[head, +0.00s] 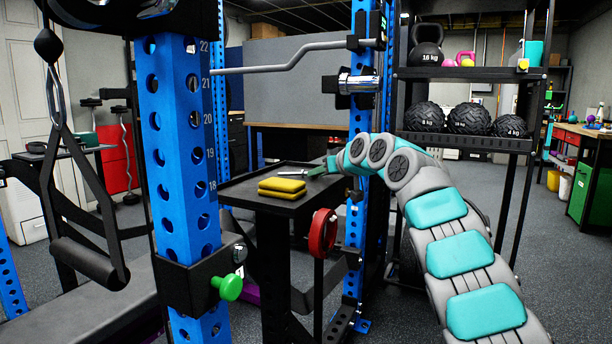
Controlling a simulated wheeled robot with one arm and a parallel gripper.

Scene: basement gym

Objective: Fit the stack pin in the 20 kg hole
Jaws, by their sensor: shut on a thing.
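My gripper (318,171) is small in the view, over the black tray table (232,192) behind the blue upright. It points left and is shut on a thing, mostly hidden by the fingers. A thin silver piece (291,174), which looks like the stack pin, shows just left of the fingertips. Whether it touches the tray I cannot tell. I see no weight stack with kg marks. The near blue upright (178,150) has round holes numbered 18 to 22, with 20 among them.
Yellow folded cloths or pads (283,187) lie on the tray close to my gripper. A black bracket with a green knob (229,288) sits on the near upright. A cable handle (88,262) hangs at left. A rack of balls (465,145) stands behind my arm.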

